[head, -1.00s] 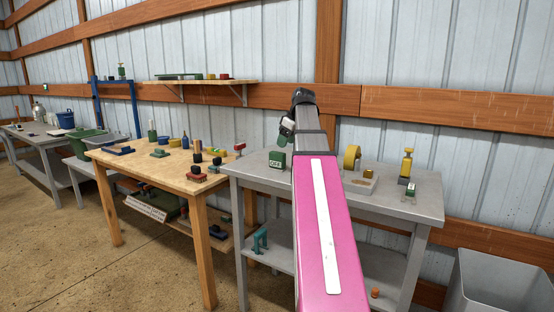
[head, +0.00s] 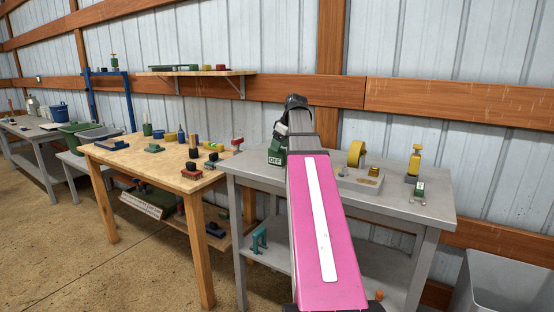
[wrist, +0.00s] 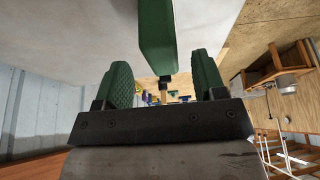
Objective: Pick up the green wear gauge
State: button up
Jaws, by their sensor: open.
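In the wrist view a plain green slab (wrist: 157,35), apparently the same block, stands ahead of the gap between my two green textured fingers (wrist: 161,78). The fingers are apart, with nothing gripped. Whether the slab's near end is between the fingertips I cannot tell.
The grey table (head: 400,208) also holds a yellow ring on a grey stand (head: 356,153), a yellow-topped tool (head: 414,162) and a small green-and-white item (head: 419,188). A wooden table (head: 120,158) with several small parts stands to the left. A grey bin (head: 500,285) is at right.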

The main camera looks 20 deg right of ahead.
aim_at(277, 157)
jog(key=shift+x, duration=2.4)
jog(key=shift+a+r, duration=0.1)
jog(key=shift+a, duration=0.05)
jog(key=c, duration=1.1)
